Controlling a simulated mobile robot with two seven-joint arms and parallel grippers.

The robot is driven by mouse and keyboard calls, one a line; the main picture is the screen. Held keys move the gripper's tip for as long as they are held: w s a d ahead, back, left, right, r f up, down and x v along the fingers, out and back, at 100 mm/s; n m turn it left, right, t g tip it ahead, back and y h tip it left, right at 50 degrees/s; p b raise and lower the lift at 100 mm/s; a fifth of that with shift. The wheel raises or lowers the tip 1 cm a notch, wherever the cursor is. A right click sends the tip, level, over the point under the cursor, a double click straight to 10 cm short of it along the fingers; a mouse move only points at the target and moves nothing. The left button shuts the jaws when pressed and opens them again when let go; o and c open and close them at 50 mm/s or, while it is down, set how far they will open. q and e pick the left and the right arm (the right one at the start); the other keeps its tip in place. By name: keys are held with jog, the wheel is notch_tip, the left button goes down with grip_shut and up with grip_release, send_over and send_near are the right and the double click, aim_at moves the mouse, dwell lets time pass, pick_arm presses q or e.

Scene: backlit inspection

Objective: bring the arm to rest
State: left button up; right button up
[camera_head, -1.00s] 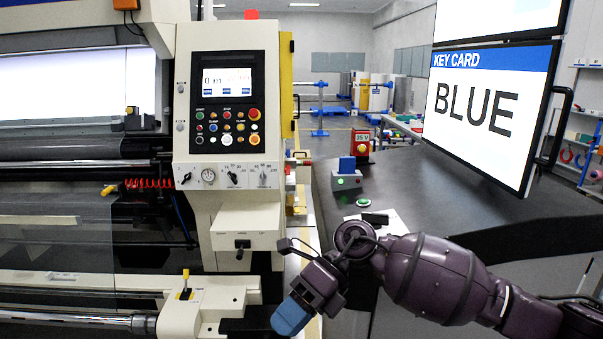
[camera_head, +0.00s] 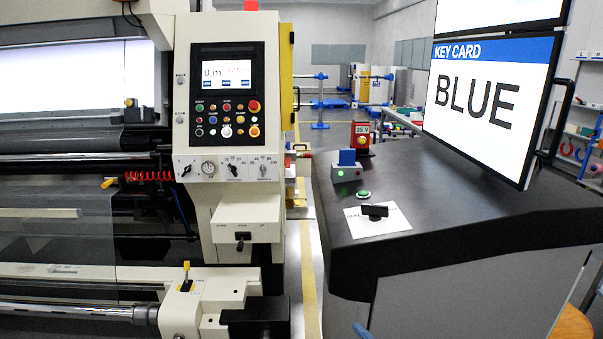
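Only a small blue piece (camera_head: 362,331) shows at the bottom edge of the head view; it looks like the tip of my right gripper, the same blue as its finger before. The rest of that gripper and its dark purple arm are out of the picture, so its opening is hidden. My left gripper is not in view.
A dark desk (camera_head: 430,215) holds a white card (camera_head: 395,222) with a black handle-like piece (camera_head: 375,211), a green button (camera_head: 363,194) and a grey box with a blue top (camera_head: 346,172). A screen (camera_head: 490,100) reads "KEY CARD BLUE". A machine panel (camera_head: 227,110) stands left.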

jog(key=s+d+f+m+g+h, duration=0.5)
jog(key=s+d+f+m+h, duration=0.9)
jog(key=s+d+f, duration=0.4)
notch_tip(320, 180, down, 3)
jog(key=shift+s+d+f+m+g, duration=0.15)
jog(key=shift+s+d+m+g, duration=0.2)
jog(key=shift+m, duration=0.35)
jog(key=shift+w+a, duration=0.1)
jog(key=shift+a, duration=0.05)
